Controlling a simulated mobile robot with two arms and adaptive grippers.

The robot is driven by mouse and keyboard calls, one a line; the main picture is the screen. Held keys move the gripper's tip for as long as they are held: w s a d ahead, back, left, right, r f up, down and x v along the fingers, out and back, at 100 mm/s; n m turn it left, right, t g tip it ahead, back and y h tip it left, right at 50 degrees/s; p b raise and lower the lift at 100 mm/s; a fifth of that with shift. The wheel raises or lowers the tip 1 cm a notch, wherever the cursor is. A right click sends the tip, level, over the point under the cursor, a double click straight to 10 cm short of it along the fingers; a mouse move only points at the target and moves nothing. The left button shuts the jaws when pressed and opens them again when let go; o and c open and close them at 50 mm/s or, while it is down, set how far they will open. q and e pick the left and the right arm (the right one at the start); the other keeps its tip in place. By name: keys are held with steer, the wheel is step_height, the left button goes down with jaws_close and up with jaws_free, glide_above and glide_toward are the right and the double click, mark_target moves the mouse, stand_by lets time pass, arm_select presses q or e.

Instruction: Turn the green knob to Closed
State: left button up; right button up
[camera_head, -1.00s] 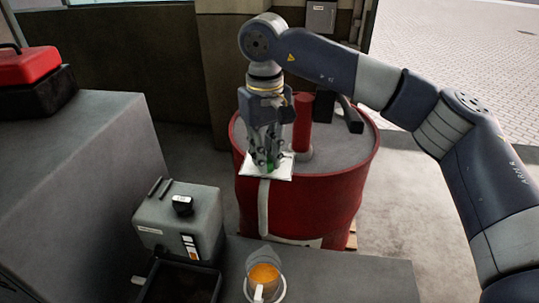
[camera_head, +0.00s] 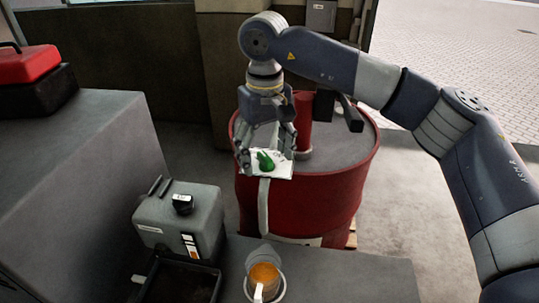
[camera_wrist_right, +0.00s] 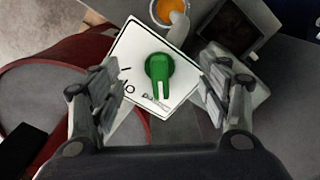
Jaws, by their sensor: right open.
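The green knob (camera_head: 265,160) sits on a white plate (camera_head: 281,172) at the near edge of the red drum. In the right wrist view the knob (camera_wrist_right: 159,76) lies between the two fingers, nearer the middle of the white plate (camera_wrist_right: 133,50), with dark marks and small lettering beside it. The lettering is too small to read surely. My right gripper (camera_head: 266,148) is open above the plate, one finger on each side of the knob. In the wrist view the open fingers (camera_wrist_right: 161,92) stand apart from the knob. My left gripper does not show.
The red drum (camera_head: 320,205) carries a red upright cylinder (camera_head: 303,118). A grey box with a black cap (camera_head: 180,220) and a jug of orange liquid (camera_head: 264,274) stand in front, with a dark tray (camera_head: 185,284). A red case (camera_head: 28,65) is at the far left.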

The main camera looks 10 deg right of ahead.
step_height(320, 180, up, 7)
steer(key=p, duration=0.5)
steer(key=shift+r, duration=0.1)
steer(key=shift+s+f, duration=0.1)
steer(key=shift+f, duration=0.1)
